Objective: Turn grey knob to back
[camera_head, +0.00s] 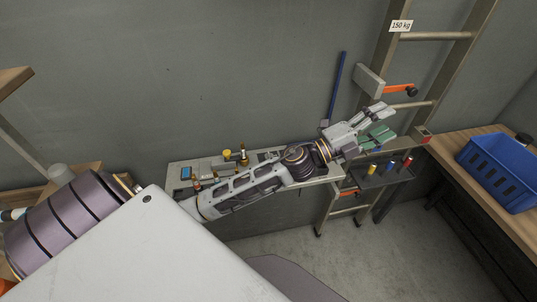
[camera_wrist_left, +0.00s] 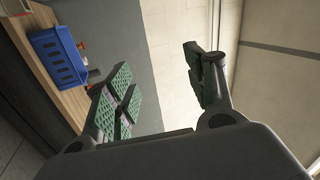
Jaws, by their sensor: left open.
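I cannot pick out a grey knob for certain in either view. A narrow bench panel (camera_head: 178,172) against the wall carries several small fittings, one with a yellow top (camera_head: 227,154); my left arm hides part of it. My left gripper (camera_head: 384,122) is open and empty, out past the panel's right end, in front of the ladder frame. In the left wrist view its two fingers (camera_wrist_left: 160,72), with green pads, stand wide apart with nothing between them. My right gripper is in neither view.
A ladder frame (camera_head: 436,36) leans at the wall, with a grey box (camera_head: 369,80) and an orange lever (camera_head: 398,88) near my gripper. A small dark shelf (camera_head: 385,180) holds several coloured items. A blue crate (camera_head: 497,171) stands on the right-hand wooden bench. The floor below is clear.

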